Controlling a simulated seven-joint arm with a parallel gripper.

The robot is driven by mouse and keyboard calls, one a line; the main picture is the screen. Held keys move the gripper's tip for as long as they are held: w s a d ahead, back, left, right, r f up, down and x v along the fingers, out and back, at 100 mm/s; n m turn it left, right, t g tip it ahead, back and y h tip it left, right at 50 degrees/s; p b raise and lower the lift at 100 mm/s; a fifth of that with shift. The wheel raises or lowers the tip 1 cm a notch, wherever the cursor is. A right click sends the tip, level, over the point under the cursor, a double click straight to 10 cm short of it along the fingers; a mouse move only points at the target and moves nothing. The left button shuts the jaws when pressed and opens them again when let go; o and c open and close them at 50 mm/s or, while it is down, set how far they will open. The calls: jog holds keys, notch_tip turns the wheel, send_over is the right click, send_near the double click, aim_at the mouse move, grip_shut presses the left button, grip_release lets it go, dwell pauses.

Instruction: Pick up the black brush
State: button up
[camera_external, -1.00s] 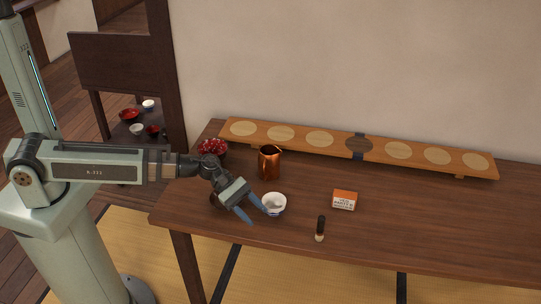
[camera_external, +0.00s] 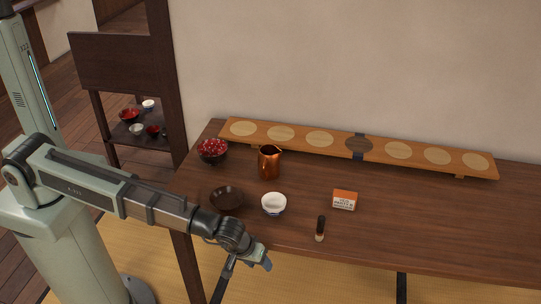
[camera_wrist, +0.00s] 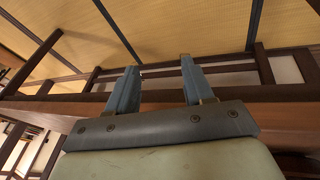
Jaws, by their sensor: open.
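The black brush (camera_external: 320,228) stands upright near the front edge of the table, with a black upper part and pale bristles at its lower end. My gripper (camera_external: 266,262) is at the table's front edge, to the left of the brush and apart from it. In the wrist view my gripper (camera_wrist: 162,82) shows two blue fingers spread apart with nothing between them. The brush does not show in the wrist view.
On the table (camera_external: 430,225) are a white bowl (camera_external: 274,204), a dark bowl (camera_external: 227,198), a copper pitcher (camera_external: 269,163), a bowl of red fruit (camera_external: 212,151) and an orange-and-white box (camera_external: 345,200). A long wooden board (camera_external: 430,157) lies at the back. The table's right is clear.

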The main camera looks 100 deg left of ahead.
jog(key=w+r+m+y, duration=0.1)
jog(key=w+y, duration=0.2)
jog(key=y, duration=0.1)
jog(key=m+t+y, duration=0.2)
jog(key=t+y, duration=0.2)
jog(key=y, duration=0.6)
send_near(319, 225)
jog(key=x, duration=1.1)
jog(key=shift+a, duration=0.1)
jog(key=shift+c, duration=0.2)
grip_shut()
